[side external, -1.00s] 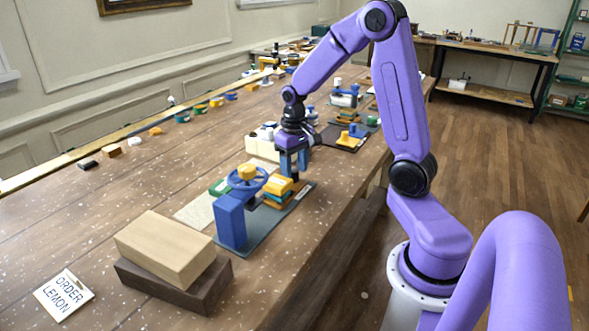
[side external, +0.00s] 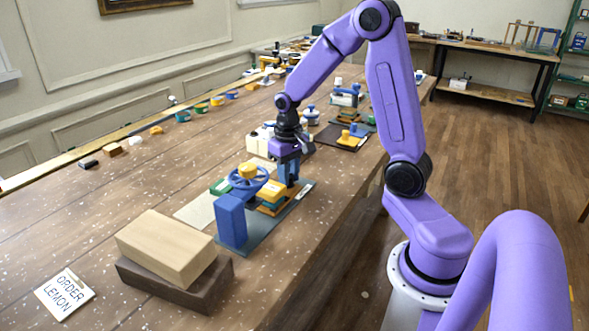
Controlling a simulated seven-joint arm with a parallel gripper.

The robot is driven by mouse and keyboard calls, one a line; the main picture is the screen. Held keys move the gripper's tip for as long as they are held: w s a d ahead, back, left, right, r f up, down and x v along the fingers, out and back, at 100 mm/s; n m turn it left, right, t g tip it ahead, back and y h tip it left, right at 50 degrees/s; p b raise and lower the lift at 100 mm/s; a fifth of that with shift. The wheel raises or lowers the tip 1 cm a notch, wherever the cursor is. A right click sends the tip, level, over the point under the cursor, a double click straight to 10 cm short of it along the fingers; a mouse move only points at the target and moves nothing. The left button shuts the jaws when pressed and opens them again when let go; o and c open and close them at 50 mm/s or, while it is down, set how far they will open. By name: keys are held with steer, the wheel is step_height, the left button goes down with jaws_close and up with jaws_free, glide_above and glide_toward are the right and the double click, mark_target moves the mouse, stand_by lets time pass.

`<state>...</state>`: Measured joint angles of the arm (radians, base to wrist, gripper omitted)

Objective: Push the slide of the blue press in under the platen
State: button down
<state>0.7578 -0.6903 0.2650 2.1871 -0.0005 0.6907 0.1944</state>
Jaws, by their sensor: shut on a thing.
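The blue press (side external: 231,221) stands on a dark grey base plate, with a blue handwheel (side external: 262,187) and a yellow hub on top. Its slide (side external: 271,204), with a stack of yellow, teal and orange pieces on it, sits at the right, close beside the wheel. The platen is hidden under the wheel, so I cannot tell how far the slide reaches under it. My gripper (side external: 289,178) points down at the far end of the slide, behind the yellow piece. Its blue fingers are shut on the slide's end; the contact is mostly hidden.
Wooden blocks (side external: 166,247) and an "ORDER LEMON" card (side external: 64,294) lie in front. A green piece (side external: 220,186) and a pale mat (side external: 197,211) lie left of the press. White containers (side external: 258,138) and another dark plate with yellow pieces (side external: 344,140) stand behind.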

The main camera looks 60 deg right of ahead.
steer(key=a, duration=0.4)
steer(key=shift+a, duration=0.2)
steer(key=c, duration=0.9)
jaws_free()
step_height(320, 180, up, 18)
steer(key=shift+f, duration=0.25)
